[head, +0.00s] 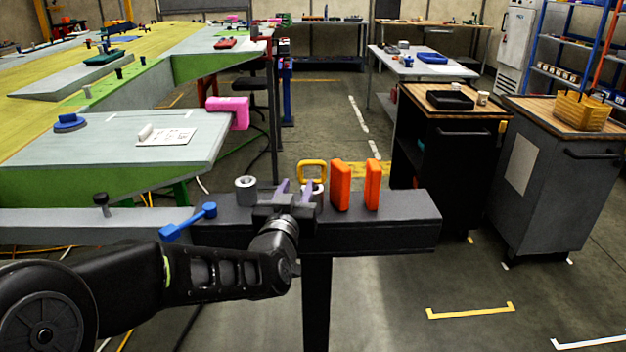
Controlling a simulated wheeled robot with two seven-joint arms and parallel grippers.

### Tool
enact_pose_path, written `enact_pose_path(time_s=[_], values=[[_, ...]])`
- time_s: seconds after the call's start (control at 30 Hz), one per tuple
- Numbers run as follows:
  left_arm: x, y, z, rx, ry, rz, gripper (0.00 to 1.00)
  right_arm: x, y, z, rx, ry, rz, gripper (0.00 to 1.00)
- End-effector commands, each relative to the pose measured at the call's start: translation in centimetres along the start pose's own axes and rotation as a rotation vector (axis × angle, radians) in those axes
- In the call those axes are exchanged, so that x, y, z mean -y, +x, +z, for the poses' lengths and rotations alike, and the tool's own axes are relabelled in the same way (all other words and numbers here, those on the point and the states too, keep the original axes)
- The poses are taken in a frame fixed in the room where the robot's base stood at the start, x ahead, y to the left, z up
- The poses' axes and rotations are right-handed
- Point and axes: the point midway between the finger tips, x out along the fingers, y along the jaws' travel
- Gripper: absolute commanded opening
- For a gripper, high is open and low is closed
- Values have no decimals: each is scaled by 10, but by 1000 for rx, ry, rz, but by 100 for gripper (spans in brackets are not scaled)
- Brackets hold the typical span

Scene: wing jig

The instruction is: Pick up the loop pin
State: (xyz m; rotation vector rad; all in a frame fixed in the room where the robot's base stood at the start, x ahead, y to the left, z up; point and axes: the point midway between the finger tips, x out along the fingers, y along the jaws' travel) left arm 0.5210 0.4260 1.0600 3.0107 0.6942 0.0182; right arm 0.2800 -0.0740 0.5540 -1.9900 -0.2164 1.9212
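The loop pin, with a yellow square loop handle (312,164), stands upright on the dark beam, right of the middle of its left part. My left gripper (295,188) comes in from the left at the near side of the beam. Its two purple fingers point up and away and are spread apart, with nothing visible between them. The right finger overlaps the view of the pin's lower part, so I cannot tell whether they touch. My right gripper is out of view.
On the beam (400,215), a grey nut-like cylinder (246,190) stands left of my gripper and two orange blocks (341,186) stand to the right. A blue-handled tool (188,222) lies at the left. The wing jig table (90,185) is behind left; dark cabinets (450,160) stand right.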

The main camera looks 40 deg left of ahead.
Motion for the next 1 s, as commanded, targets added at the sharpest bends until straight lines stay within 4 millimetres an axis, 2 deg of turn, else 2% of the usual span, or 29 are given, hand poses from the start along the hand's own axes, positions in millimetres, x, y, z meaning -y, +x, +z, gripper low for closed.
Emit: enact_pose_path(time_s=[0.1, 0.43, 0.77, 1.0], values=[[0, 7, 0, 1, 0, -1, 37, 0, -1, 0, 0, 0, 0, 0], [0, 11, 0, 1, -1, -1, 37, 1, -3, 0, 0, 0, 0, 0], [1, 54, -2, 1, 0, 0, 37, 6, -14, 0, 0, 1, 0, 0], [1, 59, -1, 0, -1, 0, 37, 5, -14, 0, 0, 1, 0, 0]])
